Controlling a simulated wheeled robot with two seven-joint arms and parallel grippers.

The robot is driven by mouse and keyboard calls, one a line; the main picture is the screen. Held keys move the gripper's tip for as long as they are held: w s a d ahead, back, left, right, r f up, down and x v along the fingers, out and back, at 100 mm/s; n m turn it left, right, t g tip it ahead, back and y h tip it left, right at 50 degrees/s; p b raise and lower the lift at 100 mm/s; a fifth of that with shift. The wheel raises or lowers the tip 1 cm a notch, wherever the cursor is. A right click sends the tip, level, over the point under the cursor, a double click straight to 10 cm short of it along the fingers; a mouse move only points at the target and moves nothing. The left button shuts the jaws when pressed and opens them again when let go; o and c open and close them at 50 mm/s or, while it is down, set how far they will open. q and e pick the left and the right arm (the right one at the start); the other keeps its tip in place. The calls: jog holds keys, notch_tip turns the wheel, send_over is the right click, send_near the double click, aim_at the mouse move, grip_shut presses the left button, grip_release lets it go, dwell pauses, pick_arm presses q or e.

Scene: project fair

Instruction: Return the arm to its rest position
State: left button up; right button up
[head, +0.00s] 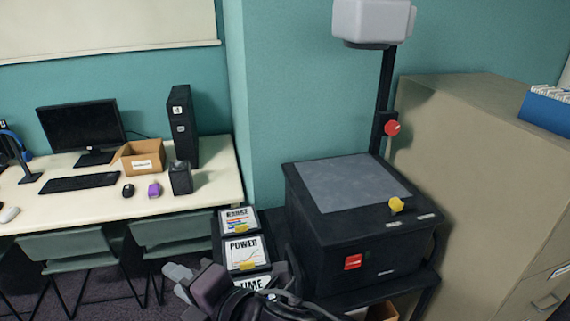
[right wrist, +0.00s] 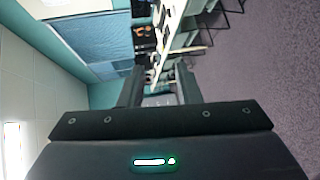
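My right gripper (head: 180,282) is low in the head view, left of the overhead projector (head: 350,245) and in front of the desk's chairs. Its forearm comes up from the bottom edge. In the right wrist view its two fingers (right wrist: 159,88) stand apart with nothing between them. The wrist view is turned sideways and shows desks and carpet beyond the fingers. My left gripper is in neither view.
A desk (head: 70,205) with a monitor (head: 80,125) and box (head: 141,158) stands left. A filing cabinet (head: 480,170) fills the right. Carpet shows below the desk.

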jog(key=w+d+f+m+t+h, duration=0.1)
jog(key=w+d+f+m+h, duration=0.1)
jog(key=d+f+m+h, duration=0.55)
jog(key=w+d+f+m+h, duration=0.15)
jog(key=d+f+m, duration=0.25)
jog(key=d+m, duration=0.75)
jog(key=s+d+f+m+g+h, duration=0.25)
jog(key=s+d+f+m, duration=0.2)
jog(key=d, duration=0.35)
jog(key=s+d+f+m+g+h, duration=0.1)
jog(key=s+d+f+m+g, duration=0.3)
jog(key=d, duration=0.4)
jog(key=s+f+b, duration=0.1)
jog(key=s+f, duration=0.1)
jog(key=f, duration=1.5)
jog(key=s+f, duration=0.3)
jog(key=f, duration=1.4)
jog(key=s+d+f, duration=0.2)
jog(key=s+f, duration=0.6)
jog(key=s, duration=0.1)
jog(key=s+d+f+g, duration=0.1)
jog(key=s+d+f, duration=0.1)
jog(key=s+f, duration=0.7)
jog(key=shift+s+d+f+b, duration=0.15)
jog(key=shift+s+f+b, duration=0.15)
jog(key=shift+b, duration=0.1)
